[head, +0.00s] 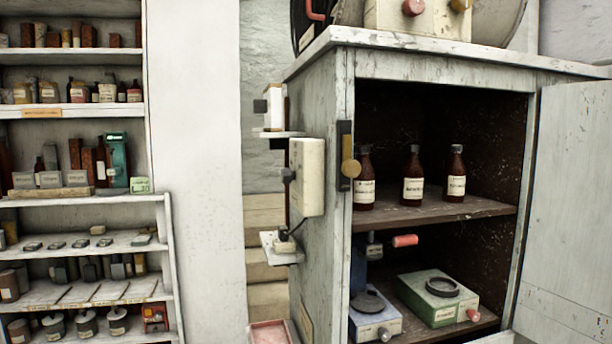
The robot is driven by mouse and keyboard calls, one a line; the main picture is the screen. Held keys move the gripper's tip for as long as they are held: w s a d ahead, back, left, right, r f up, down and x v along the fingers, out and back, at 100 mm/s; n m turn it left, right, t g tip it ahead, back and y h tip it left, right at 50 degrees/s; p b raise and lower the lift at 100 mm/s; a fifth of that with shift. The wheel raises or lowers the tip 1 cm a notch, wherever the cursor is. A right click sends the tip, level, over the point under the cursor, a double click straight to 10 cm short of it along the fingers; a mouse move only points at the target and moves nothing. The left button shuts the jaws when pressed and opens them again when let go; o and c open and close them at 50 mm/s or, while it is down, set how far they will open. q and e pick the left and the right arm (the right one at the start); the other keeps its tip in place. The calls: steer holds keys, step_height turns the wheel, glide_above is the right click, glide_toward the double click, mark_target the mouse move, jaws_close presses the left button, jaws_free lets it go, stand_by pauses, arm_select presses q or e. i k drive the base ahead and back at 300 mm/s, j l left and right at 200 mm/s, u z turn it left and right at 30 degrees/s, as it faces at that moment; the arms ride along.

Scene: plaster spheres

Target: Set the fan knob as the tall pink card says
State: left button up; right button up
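No tall pink card shows in the head view. A cream box (425,22) stands on top of the cabinet, cut off by the top edge. It carries a red knob (413,7) and a brass-coloured knob (459,5); I cannot tell whether either is the fan knob. A round grey shape (500,22) stands partly hidden behind the box, and a dark round thing (308,25) stands to its left. Neither of my grippers is in view.
The grey cabinet (345,60) is open, its door (570,180) swung right. Brown bottles (413,180) stand on its shelf, with a green device (437,298) below. A white box (307,177) is on its side. Crowded shelves (90,198) stand left.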

mark_target(287, 175)
steer(key=i+j+z, duration=0.25)
steer(key=j, duration=0.35)
steer(key=i+j+z, duration=0.1)
steer(key=j+z, duration=0.15)
steer(key=j, duration=0.3)
steer(key=i+j+z, duration=0.1)
steer(key=j+z, duration=0.15)
steer(key=j, duration=0.4)
steer(key=j+z, duration=0.25)
steer(key=j, duration=0.4)
steer(key=i, duration=0.05)
